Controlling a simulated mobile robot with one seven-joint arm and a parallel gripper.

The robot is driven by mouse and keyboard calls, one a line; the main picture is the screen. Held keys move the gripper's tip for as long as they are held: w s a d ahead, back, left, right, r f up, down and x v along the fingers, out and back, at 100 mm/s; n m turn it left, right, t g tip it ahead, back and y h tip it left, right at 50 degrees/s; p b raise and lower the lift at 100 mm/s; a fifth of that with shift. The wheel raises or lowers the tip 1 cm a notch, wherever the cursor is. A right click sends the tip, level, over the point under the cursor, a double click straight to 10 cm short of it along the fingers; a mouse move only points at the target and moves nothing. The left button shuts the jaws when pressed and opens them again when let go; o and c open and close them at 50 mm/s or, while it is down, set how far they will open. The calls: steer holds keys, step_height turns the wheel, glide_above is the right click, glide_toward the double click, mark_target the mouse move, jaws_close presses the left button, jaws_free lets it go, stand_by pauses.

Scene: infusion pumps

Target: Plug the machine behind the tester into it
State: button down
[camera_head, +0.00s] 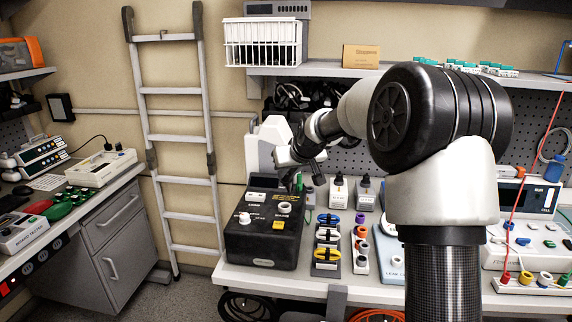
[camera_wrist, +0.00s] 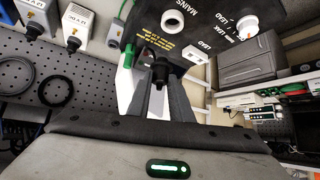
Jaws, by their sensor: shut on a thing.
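The tester is a black box (camera_head: 262,240) on the bench in the head view, with labelled sockets on top. My gripper (camera_head: 298,178) is over the tester's back right corner. In the wrist view my gripper (camera_wrist: 160,88) is shut on a small dark plug (camera_wrist: 160,70), which looks apart from the MAINS socket (camera_wrist: 168,20). The plug's cord is mostly hidden.
A grey ladder (camera_head: 178,140) leans on the wall at left. A shelf (camera_head: 320,68) runs above the bench.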

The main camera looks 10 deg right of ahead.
steer(key=shift+s+a+f, duration=0.1)
steer(key=shift+s+a, duration=0.15)
steer(key=shift+s, duration=0.25)
steer(key=shift+s+a+f, duration=0.1)
steer(key=shift+s+a, duration=0.1)
steer(key=shift+s, duration=0.25)
steer(key=shift+f+b, duration=1.4)
steer(key=shift+f, duration=1)
steer(key=shift+w+r, duration=0.1)
steer(key=shift+r, duration=0.2)
steer(key=shift+f+b, duration=1.25)
steer(key=c, duration=1)
jaws_free()
